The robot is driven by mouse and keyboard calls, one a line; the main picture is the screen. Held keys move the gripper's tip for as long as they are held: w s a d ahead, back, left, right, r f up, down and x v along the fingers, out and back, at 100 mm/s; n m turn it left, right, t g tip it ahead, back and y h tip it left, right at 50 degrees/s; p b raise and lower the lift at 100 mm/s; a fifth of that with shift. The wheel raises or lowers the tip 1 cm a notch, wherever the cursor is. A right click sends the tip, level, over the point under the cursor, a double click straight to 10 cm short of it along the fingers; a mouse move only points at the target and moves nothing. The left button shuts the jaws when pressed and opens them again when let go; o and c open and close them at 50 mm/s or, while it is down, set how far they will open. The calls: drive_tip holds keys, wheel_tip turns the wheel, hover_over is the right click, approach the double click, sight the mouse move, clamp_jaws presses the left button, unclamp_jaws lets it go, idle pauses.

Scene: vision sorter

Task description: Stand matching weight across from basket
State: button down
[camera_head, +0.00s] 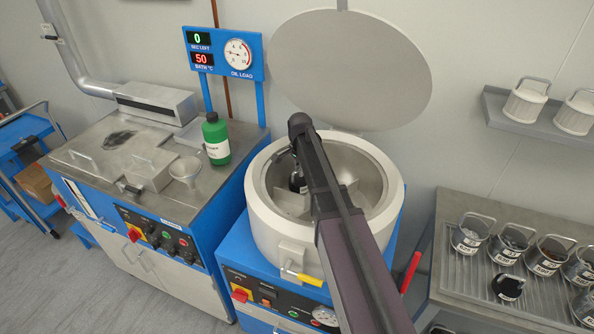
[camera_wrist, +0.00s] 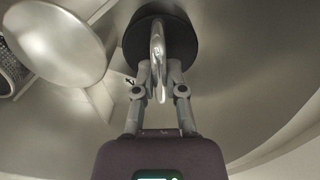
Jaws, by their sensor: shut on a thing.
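My gripper (camera_wrist: 159,84) is shut on the upright handle of a round black weight (camera_wrist: 183,38) in the wrist view. In the head view my gripper and the dark weight (camera_head: 297,184) are inside the open white spinner drum (camera_head: 262,215), partly behind my arm. A light divider (camera_head: 290,206) splits the drum. A mesh basket (camera_wrist: 7,75) shows at the left edge of the wrist view, across the pale round hub (camera_wrist: 55,38) from the weight. My arm hides this basket in the head view. I cannot tell whether the weight touches the drum floor.
The round lid (camera_head: 350,70) stands raised behind the drum. A drain table (camera_head: 460,285) at right holds several filled baskets and another black weight (camera_head: 508,287). A gauge panel (camera_head: 223,53) stands behind.

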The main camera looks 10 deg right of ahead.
drive_tip(key=shift+f+b, duration=0.8)
drive_tip(key=shift+f, duration=0.25)
drive_tip(key=c, duration=0.6)
unclamp_jaws()
drive_tip(key=shift+c, duration=0.2)
drive_tip(key=shift+r, duration=0.1)
wheel_tip(320, 180, up, 21)
drive_tip(key=p, duration=2.1)
drive_tip(key=shift+s+r+p, duration=0.1)
drive_tip(key=shift+r+p, duration=0.35)
drive_tip(key=shift+p, duration=0.05)
